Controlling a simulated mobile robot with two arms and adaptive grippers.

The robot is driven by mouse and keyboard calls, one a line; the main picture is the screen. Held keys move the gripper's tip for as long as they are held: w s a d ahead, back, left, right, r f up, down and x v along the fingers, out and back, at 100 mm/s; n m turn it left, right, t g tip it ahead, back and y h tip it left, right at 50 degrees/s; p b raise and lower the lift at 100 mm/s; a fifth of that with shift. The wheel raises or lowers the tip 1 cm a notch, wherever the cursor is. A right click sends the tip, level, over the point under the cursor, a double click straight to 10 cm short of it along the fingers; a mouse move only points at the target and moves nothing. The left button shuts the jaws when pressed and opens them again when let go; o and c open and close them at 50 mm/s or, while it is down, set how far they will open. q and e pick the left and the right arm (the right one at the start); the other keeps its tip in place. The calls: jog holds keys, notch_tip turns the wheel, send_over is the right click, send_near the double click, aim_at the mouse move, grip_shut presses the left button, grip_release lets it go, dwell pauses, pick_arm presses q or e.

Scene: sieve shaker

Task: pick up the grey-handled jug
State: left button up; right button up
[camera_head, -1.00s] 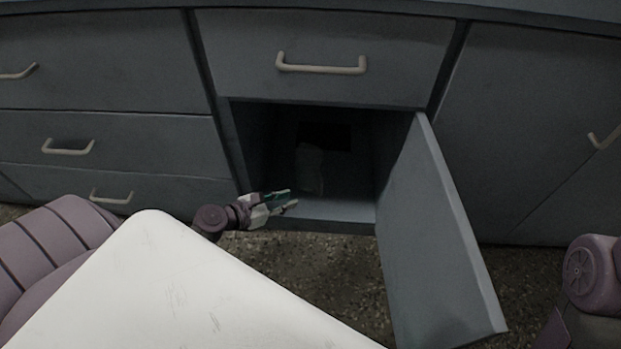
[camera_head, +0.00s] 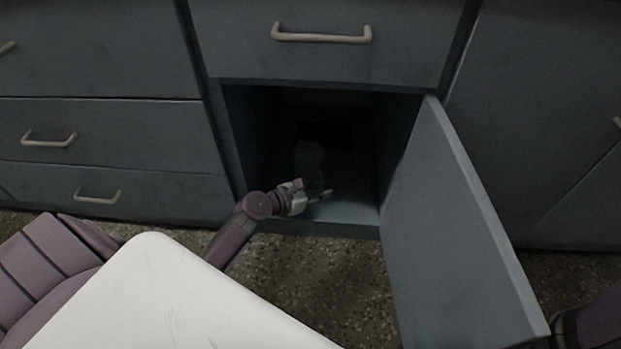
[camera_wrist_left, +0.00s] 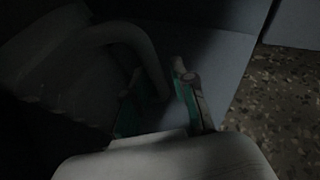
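The jug (camera_head: 309,158) stands inside the open, dark cupboard, dim and translucent-looking. My left gripper (camera_head: 317,188) reaches into the cupboard opening, at the jug's near lower side. In the left wrist view, the jug's curved grey handle (camera_wrist_left: 134,38) comes down between the two green-padded fingers of the left gripper (camera_wrist_left: 160,85). The fingers look apart, one on each side of the handle; contact is too dark to tell. The jug's body (camera_wrist_left: 60,75) is in deep shadow there. My right gripper is out of view.
The cupboard door (camera_head: 455,220) hangs open to the right of the opening. A closed drawer (camera_head: 320,50) sits above, and closed drawers (camera_head: 90,135) are to the left. Speckled floor (camera_head: 320,285) shows in front.

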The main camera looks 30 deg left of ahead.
pick_arm(q)
jog(key=shift+w+d+f, duration=0.1)
jog(key=shift+w, duration=0.15)
grip_shut()
jog(key=shift+r, duration=0.2)
